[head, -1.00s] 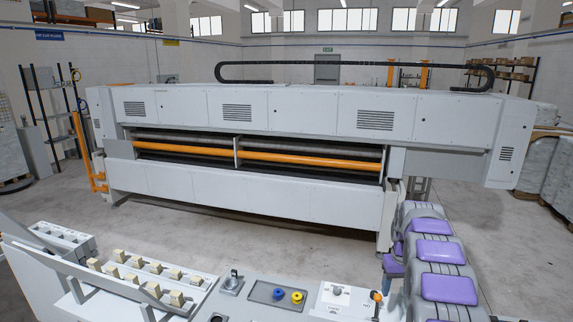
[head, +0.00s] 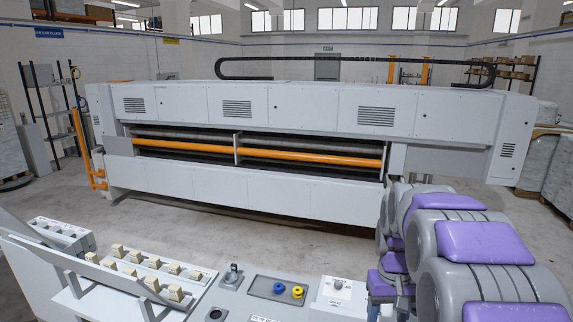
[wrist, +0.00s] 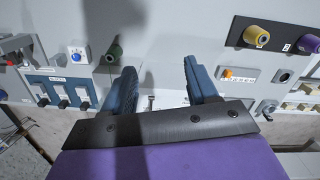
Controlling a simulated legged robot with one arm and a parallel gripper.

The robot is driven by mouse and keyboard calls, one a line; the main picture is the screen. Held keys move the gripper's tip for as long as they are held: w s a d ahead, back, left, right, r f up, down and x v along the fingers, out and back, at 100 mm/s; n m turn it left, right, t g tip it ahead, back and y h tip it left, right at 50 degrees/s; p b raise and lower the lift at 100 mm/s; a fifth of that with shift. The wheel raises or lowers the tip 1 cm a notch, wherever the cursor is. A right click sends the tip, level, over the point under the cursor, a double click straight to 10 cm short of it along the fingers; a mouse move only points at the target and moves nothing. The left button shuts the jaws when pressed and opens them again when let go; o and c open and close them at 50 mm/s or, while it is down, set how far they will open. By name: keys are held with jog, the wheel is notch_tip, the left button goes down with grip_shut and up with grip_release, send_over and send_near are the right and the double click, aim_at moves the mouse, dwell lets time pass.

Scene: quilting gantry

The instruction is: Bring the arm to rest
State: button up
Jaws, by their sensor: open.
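My gripper (wrist: 163,90) is open and empty in the wrist view, its two blue fingers spread apart. My arm (head: 460,250), grey with purple pads, fills the right side of the head view. The gripper itself is hidden in the head view.
The console carries a blue knob and a yellow knob (head: 298,291), a black-handled switch (head: 233,274) and several cream switches (head: 150,272). A dark green knob (wrist: 114,50) lies near the left finger. The large white quilting machine (head: 290,110) stands behind, with clear floor between.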

jog(key=s+a+f+b, duration=0.1)
jog(key=s+a+f, duration=0.1)
jog(key=s, duration=0.8)
jog(key=s+a+f+b, duration=0.1)
jog(key=s+a+f, duration=0.1)
jog(key=s, duration=0.8)
jog(key=s+a+f+b, duration=0.1)
jog(key=s+a+f, duration=0.1)
jog(key=s, duration=0.8)
jog(key=shift+s+a+g, duration=0.2)
jog(key=shift+a+g, duration=0.2)
jog(key=shift+a, duration=0.45)
